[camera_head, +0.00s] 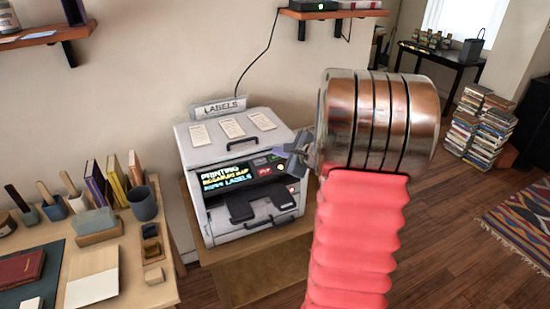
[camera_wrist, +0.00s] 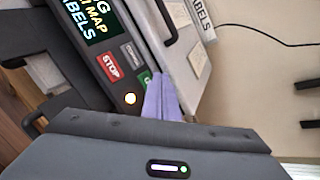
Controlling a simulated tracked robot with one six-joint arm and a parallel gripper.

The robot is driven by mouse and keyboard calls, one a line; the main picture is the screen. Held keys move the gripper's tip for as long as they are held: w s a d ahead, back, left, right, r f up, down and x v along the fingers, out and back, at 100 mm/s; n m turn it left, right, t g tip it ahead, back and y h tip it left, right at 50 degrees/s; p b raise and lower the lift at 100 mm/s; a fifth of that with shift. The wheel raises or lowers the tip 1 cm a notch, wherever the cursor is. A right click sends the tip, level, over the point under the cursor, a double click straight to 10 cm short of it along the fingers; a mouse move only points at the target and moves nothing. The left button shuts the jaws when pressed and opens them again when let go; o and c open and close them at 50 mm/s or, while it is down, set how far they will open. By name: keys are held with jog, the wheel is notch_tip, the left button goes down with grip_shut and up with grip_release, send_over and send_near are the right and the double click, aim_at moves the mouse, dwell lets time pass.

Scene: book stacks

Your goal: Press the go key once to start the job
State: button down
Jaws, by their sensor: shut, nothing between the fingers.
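The label printer (camera_head: 215,152) is a pale box with a dark front panel, and its lit screen (camera_head: 232,178) reads "PRINTING", with "MAP" and "LABELS" below. In the wrist view a red STOP key (camera_wrist: 108,66) and a grey key (camera_wrist: 131,54) sit beside the screen. A green key (camera_wrist: 146,76) shows only in part, its rest hidden behind my fingers. A round white light (camera_wrist: 130,98) glows near it. My gripper (camera_head: 284,153) is shut and empty at the right of the panel; its fingers also show in the wrist view (camera_wrist: 157,82). Whether they touch the green key I cannot tell.
A desk (camera_head: 155,285) with books, a mug (camera_head: 142,203) and small blocks stands left of the printer. Book stacks (camera_head: 480,125) and a rug (camera_head: 525,220) are at the right on open floor.

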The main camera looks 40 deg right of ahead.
jog(key=r, duration=0.2)
jog(key=s+r, duration=0.1)
jog(key=r, duration=0.2)
jog(key=shift+s+a+r, duration=0.25)
jog(key=shift+s+r, duration=0.1)
jog(key=shift+s, duration=0.05)
dwell(0.4)
dwell(0.8)
